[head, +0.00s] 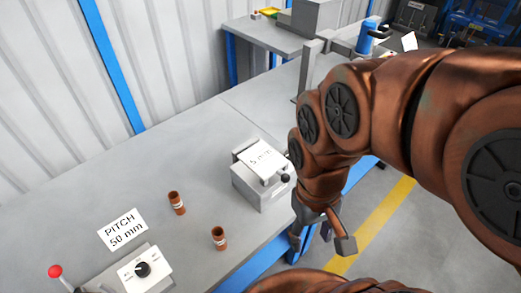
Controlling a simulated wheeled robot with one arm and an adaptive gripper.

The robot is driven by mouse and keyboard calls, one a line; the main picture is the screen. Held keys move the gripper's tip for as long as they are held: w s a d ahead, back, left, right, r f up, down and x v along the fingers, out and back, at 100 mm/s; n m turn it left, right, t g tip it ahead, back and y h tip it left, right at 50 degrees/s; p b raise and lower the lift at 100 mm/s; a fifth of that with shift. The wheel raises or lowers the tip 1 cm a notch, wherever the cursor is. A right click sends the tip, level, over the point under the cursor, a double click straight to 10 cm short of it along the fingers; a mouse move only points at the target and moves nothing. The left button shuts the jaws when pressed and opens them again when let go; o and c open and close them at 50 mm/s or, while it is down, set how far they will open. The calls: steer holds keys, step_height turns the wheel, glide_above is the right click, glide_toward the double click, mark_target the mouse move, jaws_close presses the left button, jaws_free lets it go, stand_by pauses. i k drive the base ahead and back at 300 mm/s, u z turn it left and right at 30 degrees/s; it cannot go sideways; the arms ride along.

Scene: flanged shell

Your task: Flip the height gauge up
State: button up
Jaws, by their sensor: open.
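A grey block device (258,188) stands on the bench, right of the picture's middle. A white plate marked "5 mm" (263,159) lies tilted on its top, and a small black ball knob (285,178) sits at its right edge. I cannot tell for certain that this plate is the height gauge. My gripper (320,243) hangs to the right of and lower in the picture than the block, apart from it, by the bench's front edge. Its fingers are spread and empty. My copper-coloured arm hides part of the bench behind.
A "PITCH 50 mm" card (122,229), a dial box (145,269) and a red-knobbed lever (56,272) are at lower left. The bench (185,140) is clear behind them. A grey post (310,70) stands farther back.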

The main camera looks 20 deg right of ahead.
mark_target(262, 158)
steer(key=z, duration=2.05)
steer(key=k, duration=1)
steer(key=u, duration=1.8)
